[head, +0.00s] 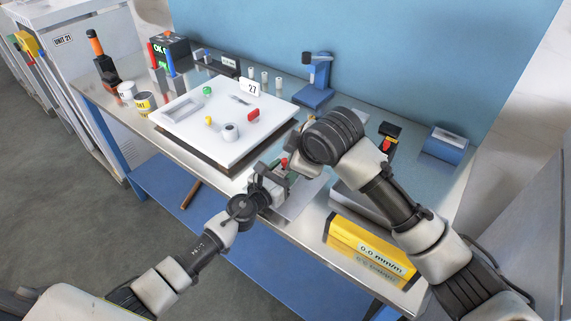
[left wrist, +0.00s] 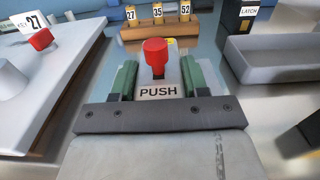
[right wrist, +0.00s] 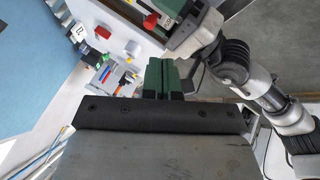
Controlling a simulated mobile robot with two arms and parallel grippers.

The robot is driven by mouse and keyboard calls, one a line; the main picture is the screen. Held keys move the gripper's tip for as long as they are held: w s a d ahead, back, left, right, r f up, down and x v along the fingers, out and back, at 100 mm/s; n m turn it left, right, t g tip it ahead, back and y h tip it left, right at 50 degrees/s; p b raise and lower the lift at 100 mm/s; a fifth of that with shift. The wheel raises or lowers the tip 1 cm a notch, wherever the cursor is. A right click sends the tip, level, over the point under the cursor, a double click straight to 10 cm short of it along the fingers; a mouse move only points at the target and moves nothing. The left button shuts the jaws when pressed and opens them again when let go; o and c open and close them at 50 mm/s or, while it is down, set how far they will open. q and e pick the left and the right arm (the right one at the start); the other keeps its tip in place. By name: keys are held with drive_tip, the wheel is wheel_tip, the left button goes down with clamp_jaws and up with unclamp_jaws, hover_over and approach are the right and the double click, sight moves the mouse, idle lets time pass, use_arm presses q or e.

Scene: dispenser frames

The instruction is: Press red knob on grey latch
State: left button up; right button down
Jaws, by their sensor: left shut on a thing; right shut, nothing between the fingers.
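In the left wrist view a grey latch (left wrist: 159,90) marked PUSH, with a red knob (left wrist: 155,55) on it, sits between the green fingers of my left gripper (left wrist: 158,80), which is shut on it. In the head view the left gripper (head: 272,175) is at the bench's front, and the red knob (head: 284,162) shows at its tip. My right gripper (right wrist: 163,68) is shut and empty in the right wrist view. The red knob (right wrist: 150,21) shows above and slightly left of its fingertips, apart from them. In the head view the right wrist mostly hides the right gripper.
A white board (head: 190,122) with small coloured parts lies left of my grippers. A yellow gauge box (head: 365,250) stands at the front right. A blue stand (head: 317,85) is behind. A dark post labelled LATCH (left wrist: 238,25) and a grey bin (left wrist: 275,58) are at the right.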

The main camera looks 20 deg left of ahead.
drive_tip(key=x, duration=0.9)
drive_tip(key=shift+f, duration=0.2)
drive_tip(key=shift+w, duration=0.15)
drive_tip(key=shift+w+d, duration=0.3)
drive_tip(key=shift+w, duration=0.45)
drive_tip(key=shift+w+d, duration=0.3)
drive_tip(key=shift+w, duration=0.45)
drive_tip(key=v, duration=1)
drive_tip(key=shift+a+r, duration=0.1)
